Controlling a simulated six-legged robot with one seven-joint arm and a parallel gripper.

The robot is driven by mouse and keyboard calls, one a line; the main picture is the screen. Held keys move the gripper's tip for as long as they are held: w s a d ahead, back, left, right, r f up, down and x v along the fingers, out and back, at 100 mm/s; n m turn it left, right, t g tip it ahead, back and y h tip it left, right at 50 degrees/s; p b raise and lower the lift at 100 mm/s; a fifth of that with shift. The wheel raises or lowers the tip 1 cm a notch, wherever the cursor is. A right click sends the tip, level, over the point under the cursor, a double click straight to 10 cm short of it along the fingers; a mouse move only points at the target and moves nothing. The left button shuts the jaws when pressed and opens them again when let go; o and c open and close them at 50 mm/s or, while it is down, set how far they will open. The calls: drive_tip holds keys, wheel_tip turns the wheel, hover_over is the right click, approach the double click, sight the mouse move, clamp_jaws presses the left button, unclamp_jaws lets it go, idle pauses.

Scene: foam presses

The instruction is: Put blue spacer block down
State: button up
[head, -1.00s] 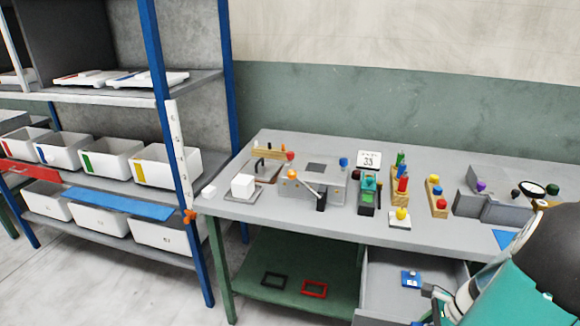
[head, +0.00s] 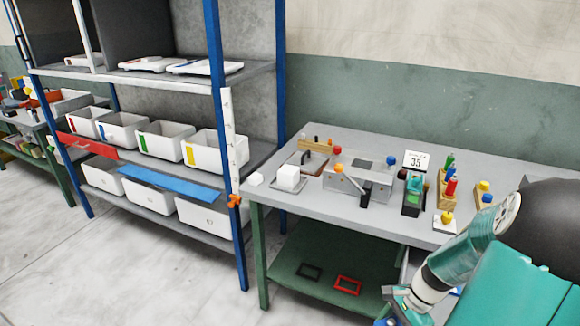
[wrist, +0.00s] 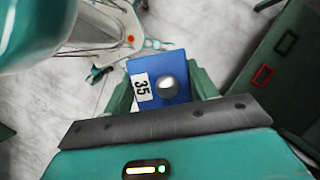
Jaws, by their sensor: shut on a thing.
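The blue spacer block (wrist: 178,92) is between the fingers of my gripper (wrist: 161,88) in the wrist view. It has a white label reading 35 and a round silver knob on its face. My gripper is shut on the block's two sides. In the head view my gripper (head: 398,303) is low at the bottom edge, in front of the workbench, with only a bit of blue (head: 385,321) showing beneath it. The pale floor lies beyond the block in the wrist view, and no surface is seen touching it.
The grey workbench top (head: 335,207) carries a sign reading 35 (head: 414,162), a white cube (head: 289,177) and several coloured-knob fixtures. A red frame (head: 347,285) lies on the green lower shelf (head: 300,255). A rack with white bins (head: 215,152) stands left. My arm mostly hides the drawer.

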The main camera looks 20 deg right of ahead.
drive_tip(key=w+a+f+n+g+h, duration=0.2)
drive_tip(key=w+a+n, duration=0.8)
drive_tip(key=w, duration=0.5)
drive_tip(key=w+a+f+n+g+h, duration=0.2)
drive_tip(key=w+a+n, duration=0.8)
drive_tip(key=w+a, duration=0.5)
wheel_tip(320, 180, down, 3)
drive_tip(key=shift+w+a+r+g+h, duration=0.2)
drive_tip(key=shift+a+g+h, duration=0.1)
drive_tip(key=shift+g, duration=0.3)
drive_tip(key=shift+a, duration=0.1)
drive_tip(key=shift+w+d, duration=0.1)
drive_tip(key=shift+d, duration=0.15)
